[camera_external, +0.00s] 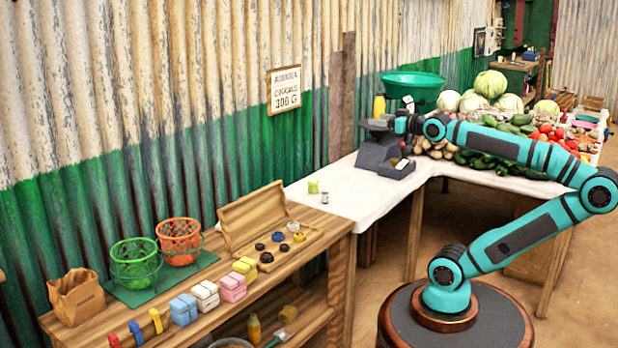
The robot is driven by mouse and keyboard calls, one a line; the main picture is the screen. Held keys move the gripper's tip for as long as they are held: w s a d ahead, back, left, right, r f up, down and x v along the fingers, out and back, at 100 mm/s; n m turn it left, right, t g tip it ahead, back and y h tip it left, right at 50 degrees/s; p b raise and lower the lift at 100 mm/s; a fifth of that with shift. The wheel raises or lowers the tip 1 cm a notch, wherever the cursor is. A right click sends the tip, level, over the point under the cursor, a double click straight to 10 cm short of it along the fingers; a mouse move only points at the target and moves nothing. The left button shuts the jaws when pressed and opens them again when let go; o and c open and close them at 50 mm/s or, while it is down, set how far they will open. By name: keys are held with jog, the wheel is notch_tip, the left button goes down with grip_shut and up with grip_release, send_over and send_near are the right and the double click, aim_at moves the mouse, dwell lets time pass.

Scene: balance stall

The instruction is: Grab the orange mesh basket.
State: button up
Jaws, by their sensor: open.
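The orange mesh basket (180,243) stands upright on a green mat (165,284) on the wooden bench at the left. A green mesh basket (136,264) stands just left of it on the same mat. My gripper (376,126) is at the end of the teal arm, pointing left above the dark box on the white-topped table. It is open and far to the right of the orange basket. The fingers are small here, and I see nothing between them.
A wooden box with an open lid (252,218) stands right of the baskets, with dark round pieces by it. Several coloured packets (232,288) line the bench front. A paper bag (76,297) stands at the left. The corrugated wall (150,120) rises close behind.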

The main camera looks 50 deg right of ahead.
dwell(0.5)
jog(key=c, duration=0.7)
jog(key=shift+c, duration=0.2)
